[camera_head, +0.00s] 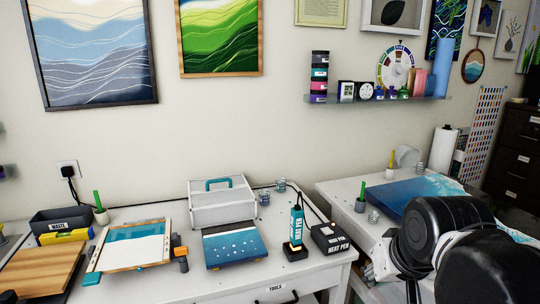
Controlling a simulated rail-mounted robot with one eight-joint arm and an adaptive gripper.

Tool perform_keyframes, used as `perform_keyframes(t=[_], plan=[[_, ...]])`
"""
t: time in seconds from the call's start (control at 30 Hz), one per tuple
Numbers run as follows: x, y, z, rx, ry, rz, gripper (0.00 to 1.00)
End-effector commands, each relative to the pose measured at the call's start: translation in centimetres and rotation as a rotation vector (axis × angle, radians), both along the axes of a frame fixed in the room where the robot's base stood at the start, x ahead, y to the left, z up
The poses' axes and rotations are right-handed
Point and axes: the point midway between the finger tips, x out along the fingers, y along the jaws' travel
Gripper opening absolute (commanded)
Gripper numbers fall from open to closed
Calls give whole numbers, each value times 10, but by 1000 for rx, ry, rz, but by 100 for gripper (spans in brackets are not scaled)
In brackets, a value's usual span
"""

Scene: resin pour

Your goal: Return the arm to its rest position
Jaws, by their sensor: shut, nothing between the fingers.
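My arm (440,222) shows at the lower right as black rounded joints with a white link, in front of the right-hand table. Its lower parts run out of the picture at the bottom edge. I cannot make out my gripper in this view. The arm hides part of the right table and whatever stands behind it. The heat pen (296,225) stands upright in its black base on the left table, apart from the arm.
The left table (160,285) holds a framed blue panel (130,245), a dotted blue panel (234,245), a white toolbox (222,205), a heat pen box (330,238) and a waste bin (60,219). A blue ocean panel (400,193) lies on the right table. A wall shelf (420,99) hangs above.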

Motion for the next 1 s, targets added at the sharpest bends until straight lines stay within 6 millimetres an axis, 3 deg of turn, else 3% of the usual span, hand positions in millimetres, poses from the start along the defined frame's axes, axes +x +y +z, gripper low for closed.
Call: perform_keyframes(t=[0.13,0.33,1.0], plan=[[-30,0,-22,-7,-39,11,0],[-50,0,-39,-13,-72,19,0],[-53,0,-42,-14,-78,21,0]])
